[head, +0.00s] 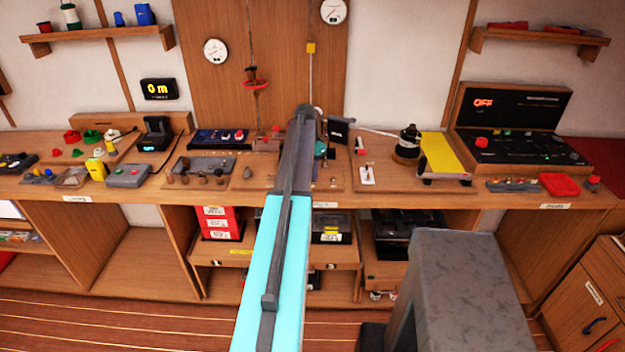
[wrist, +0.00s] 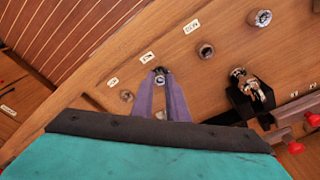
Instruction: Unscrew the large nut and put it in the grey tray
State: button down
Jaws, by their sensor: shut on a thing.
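My gripper (wrist: 160,78) shows in the wrist view, its two purple fingers closed around a small grey metal piece that looks like a nut on a post. The piece sits low at the wooden board (wrist: 225,85); whether it is free of its post I cannot tell. A larger round metal nut or post (wrist: 205,50) stands apart from the fingers, with another (wrist: 262,18) farther up and right. In the head view my arm hides the gripper and the work. A shallow grey tray-like thing (head: 207,162) lies on the bench left of my arm; I cannot tell surely that it is the tray.
A small post (wrist: 127,96) stands left of the fingers. A black fixture with a metal fitting (wrist: 250,92) and red-handled parts (wrist: 280,135) stand close on the right. In the head view, a yellow block (head: 445,153) and an open black case (head: 515,125) stand to the right.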

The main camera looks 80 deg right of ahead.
jog(key=shift+r, duration=0.4)
dwell(0.5)
jog(key=shift+r+p, duration=1.05)
jog(key=shift+r, duration=1.1)
jog(key=shift+w, duration=0.1)
